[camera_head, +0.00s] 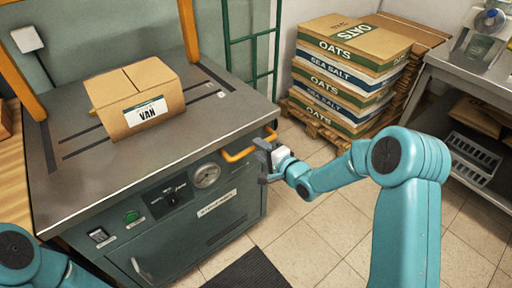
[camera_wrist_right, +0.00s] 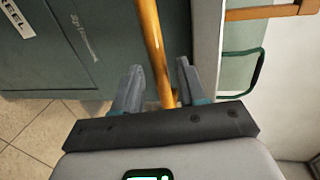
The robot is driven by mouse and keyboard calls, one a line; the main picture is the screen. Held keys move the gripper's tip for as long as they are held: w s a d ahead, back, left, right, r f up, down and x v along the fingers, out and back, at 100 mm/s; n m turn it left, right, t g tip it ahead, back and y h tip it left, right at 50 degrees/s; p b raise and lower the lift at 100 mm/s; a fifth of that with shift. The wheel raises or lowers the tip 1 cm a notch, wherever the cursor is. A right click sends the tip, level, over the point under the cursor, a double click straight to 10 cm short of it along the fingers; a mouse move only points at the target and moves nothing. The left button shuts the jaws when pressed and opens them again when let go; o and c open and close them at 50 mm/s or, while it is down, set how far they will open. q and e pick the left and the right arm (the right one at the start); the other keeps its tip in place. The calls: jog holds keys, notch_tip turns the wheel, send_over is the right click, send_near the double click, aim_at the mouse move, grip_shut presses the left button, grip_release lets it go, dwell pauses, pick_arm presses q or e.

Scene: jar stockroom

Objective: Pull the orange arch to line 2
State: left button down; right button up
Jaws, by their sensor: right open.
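The orange arch stands over the far part of the grey machine table (camera_head: 95,185); its right post (camera_head: 188,30) and left post (camera_head: 17,75) show, and its top is out of view. Dark slots and cross lines run on the table top; I cannot read their numbers. An orange handle (camera_head: 238,155) sticks out from the machine's right side. My right gripper (camera_head: 266,160) is open at this handle. In the right wrist view the orange bar (camera_wrist_right: 153,45) passes between the open fingers (camera_wrist_right: 158,85), with gaps visible. My left gripper is out of view.
A cardboard box (camera_head: 145,95) labelled VAN sits on the table in front of the arch. The machine front has a gauge (camera_head: 205,175) and a green button (camera_head: 132,217). Stacked sacks (camera_head: 345,75) and a metal bench (camera_head: 465,75) stand right. Tiled floor between is free.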

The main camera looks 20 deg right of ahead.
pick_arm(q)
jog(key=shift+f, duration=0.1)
pick_arm(e)
jog(key=shift+x, duration=1.35)
grip_shut()
jog(key=shift+s, duration=0.1)
